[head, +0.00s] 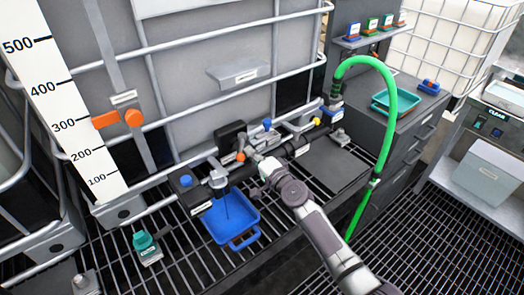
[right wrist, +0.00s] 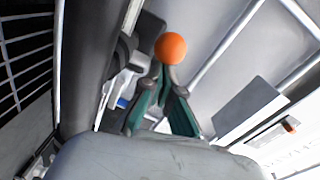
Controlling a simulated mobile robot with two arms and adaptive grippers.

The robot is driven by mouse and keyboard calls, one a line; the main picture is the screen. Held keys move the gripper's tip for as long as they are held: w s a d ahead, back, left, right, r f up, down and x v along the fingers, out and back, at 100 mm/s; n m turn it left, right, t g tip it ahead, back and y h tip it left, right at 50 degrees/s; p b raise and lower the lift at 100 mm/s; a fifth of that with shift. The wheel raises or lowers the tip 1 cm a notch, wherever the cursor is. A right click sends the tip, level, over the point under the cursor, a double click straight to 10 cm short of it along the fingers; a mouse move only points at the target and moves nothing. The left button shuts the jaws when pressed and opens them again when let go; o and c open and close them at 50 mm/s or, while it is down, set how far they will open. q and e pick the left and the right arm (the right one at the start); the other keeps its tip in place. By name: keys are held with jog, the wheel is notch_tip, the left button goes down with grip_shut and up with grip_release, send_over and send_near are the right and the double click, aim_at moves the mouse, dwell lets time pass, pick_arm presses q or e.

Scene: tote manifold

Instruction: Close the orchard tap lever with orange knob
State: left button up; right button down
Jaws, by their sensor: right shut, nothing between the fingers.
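The orange knob (head: 240,157) is on a tap lever of the dark manifold pipe (head: 300,143) in front of the grey tank. In the right wrist view the round orange knob (right wrist: 171,48) shows just beyond the fingertips. My right gripper (head: 256,162) reaches in from the lower right, close beside the knob. In the right wrist view its green fingers (right wrist: 164,76) come together with nothing between them. I cannot tell whether the tips touch the knob or lever. The lever's lower part is hidden. My left gripper is not in view.
Blue knobs (head: 267,123) (head: 186,180) and a yellow knob (head: 317,121) sit along the manifold. A blue tray (head: 232,222) stands under the left outlet. A green hose (head: 388,120) arches at right.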

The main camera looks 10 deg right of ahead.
jog(key=shift+s+a, duration=0.15)
jog(key=shift+a, duration=1.1)
jog(key=shift+a+b, duration=0.4)
jog(key=shift+a, duration=0.6)
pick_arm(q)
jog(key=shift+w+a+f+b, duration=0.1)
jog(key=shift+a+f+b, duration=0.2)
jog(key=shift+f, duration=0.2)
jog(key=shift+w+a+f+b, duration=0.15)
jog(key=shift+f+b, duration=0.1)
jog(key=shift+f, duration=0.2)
pick_arm(e)
jog(key=a, duration=0.1)
jog(key=w+a, duration=0.1)
jog(key=a, duration=0.1)
jog(key=shift+w, duration=0.25)
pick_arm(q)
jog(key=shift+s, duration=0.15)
pick_arm(e)
jog(key=shift+r, duration=0.25)
send_near(240, 159)
jog(key=a, duration=0.1)
jog(key=w+a, duration=0.1)
jog(key=shift+w+a, duration=0.1)
jog(key=shift+a, duration=0.3)
